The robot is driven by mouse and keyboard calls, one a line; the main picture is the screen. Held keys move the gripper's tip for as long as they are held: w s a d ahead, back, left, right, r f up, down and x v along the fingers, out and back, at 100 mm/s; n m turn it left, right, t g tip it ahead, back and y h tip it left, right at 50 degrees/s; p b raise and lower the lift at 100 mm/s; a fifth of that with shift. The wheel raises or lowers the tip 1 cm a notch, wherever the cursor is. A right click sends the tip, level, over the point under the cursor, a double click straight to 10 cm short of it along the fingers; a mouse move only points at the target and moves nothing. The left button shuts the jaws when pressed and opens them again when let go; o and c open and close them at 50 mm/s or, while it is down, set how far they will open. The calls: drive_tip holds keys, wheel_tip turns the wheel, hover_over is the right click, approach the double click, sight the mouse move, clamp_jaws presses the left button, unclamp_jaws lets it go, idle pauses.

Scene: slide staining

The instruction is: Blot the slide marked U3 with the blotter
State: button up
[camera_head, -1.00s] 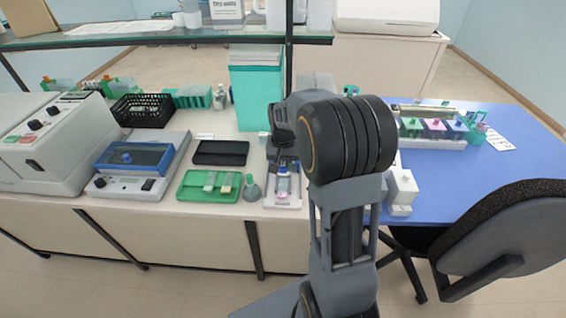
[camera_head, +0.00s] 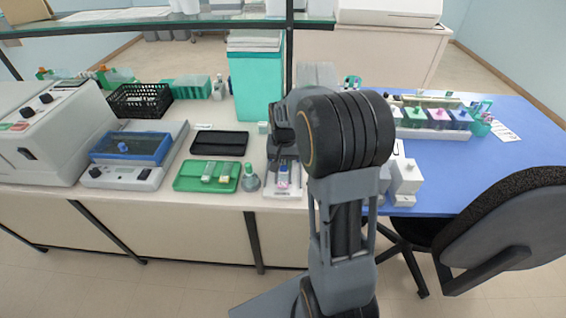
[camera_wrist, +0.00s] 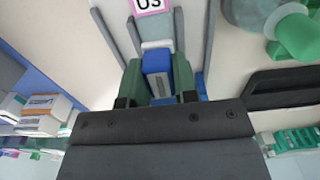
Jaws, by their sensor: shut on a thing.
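My gripper (camera_wrist: 158,78) has green fingers closed on the two sides of the blotter (camera_wrist: 156,60), a blue block with a pale pad at its far end. The slide marked U3 (camera_wrist: 152,5) shows its pink-edged label at the top of the wrist view, just beyond the blotter; the rest of the slide is mostly hidden. In the head view the blue blotter (camera_head: 283,170) is below my gripper, over a pale holder (camera_head: 270,191) near the bench's front edge. I cannot tell whether the blotter touches the slide.
A green tray (camera_head: 188,184) with slides and a small flask (camera_head: 250,180) stand left of the holder. A black tray (camera_head: 219,143) lies behind. A white dispenser (camera_head: 405,178) stands to the right, and a rack of staining jars (camera_head: 430,132) stands on the blue table.

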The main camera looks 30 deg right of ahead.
drive_tip(key=shift+f+b, duration=0.35)
drive_tip(key=shift+f, duration=0.25)
idle(2.0)
drive_tip(key=shift+r, duration=0.1)
drive_tip(key=shift+r+p, duration=2.7)
drive_tip(key=shift+r, duration=0.8)
